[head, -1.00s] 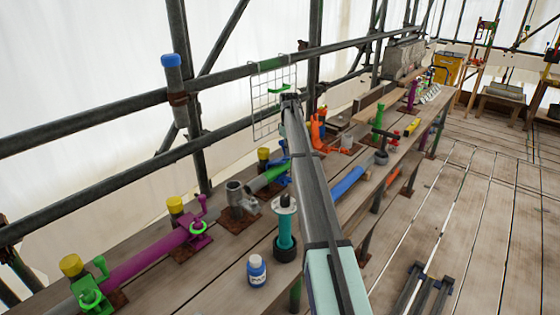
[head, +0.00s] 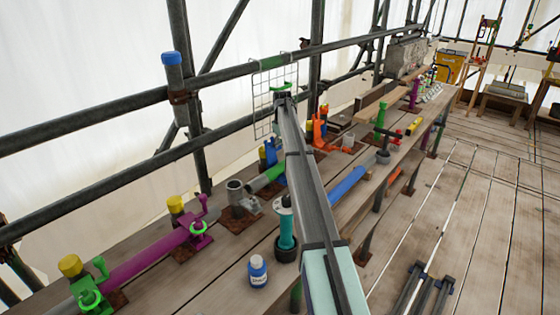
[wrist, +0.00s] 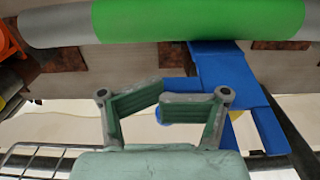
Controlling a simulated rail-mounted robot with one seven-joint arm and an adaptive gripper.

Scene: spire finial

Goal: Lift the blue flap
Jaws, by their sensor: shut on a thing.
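In the wrist view, my gripper (wrist: 161,92) has its two green fingers drawn in toward each other. A narrow blue flap (wrist: 181,84) reaches from the right to the fingertips, and the fingers are shut on its end. The exact contact is partly hidden by the fingers. The flap joins a larger blue clamp body (wrist: 226,75) below a grey pipe with a green band (wrist: 200,18). In the head view, blue parts of the clamp (head: 270,152) show just left of my arm; my fingertips cannot be made out there.
A wire mesh panel (head: 262,112) hangs on the rail behind; it also shows in the wrist view (wrist: 35,160). An orange clamp (head: 318,132) is farther along.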

